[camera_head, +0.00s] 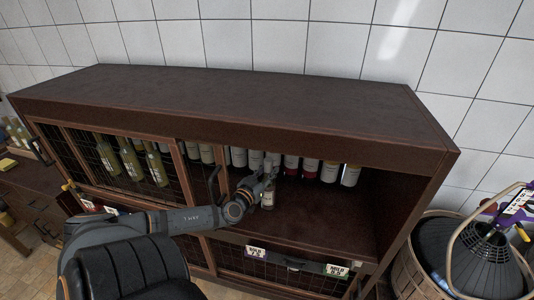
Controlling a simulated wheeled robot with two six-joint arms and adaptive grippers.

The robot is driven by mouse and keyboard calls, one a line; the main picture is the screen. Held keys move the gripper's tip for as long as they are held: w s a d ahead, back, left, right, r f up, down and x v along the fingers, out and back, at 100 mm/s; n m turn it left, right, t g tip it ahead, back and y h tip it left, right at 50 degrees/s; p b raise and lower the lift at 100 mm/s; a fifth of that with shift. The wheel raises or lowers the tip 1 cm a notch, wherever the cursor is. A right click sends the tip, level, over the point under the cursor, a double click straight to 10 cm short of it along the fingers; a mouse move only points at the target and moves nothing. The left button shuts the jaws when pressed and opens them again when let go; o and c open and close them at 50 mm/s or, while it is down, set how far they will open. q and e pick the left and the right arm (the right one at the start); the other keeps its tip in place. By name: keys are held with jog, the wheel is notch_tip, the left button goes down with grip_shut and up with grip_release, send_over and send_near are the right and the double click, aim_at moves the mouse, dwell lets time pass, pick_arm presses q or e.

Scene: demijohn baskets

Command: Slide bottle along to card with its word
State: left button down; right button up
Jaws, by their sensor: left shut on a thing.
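My left arm reaches in from the left to the open right-hand bay of a dark wooden cabinet (250,95). My left gripper (264,180) is shut on a bottle (267,198) with a pale label, standing roughly upright at the front of the bay. The gripper hides its upper part. A white card with a purple part (257,252) is on the cabinet front below the bay. A white and green card (337,270) is further right. Their words are too small to read surely. My right gripper is not in view.
Several bottles (329,171) stand in a row behind the held one. Green bottles (131,158) stand behind mesh at left. The bay floor (325,215) is clear to the right. A dark demijohn (485,262) in a basket stands right of the cabinet.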

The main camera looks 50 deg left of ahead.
pick_arm(q)
jog(key=shift+f, duration=0.2)
jog(key=c, duration=1.4)
grip_release()
jog(key=o, duration=0.4)
jog(key=shift+w+a, duration=0.15)
jog(key=shift+w, duration=0.05)
jog(key=shift+o, duration=0.2)
jog(key=shift+s, duration=0.1)
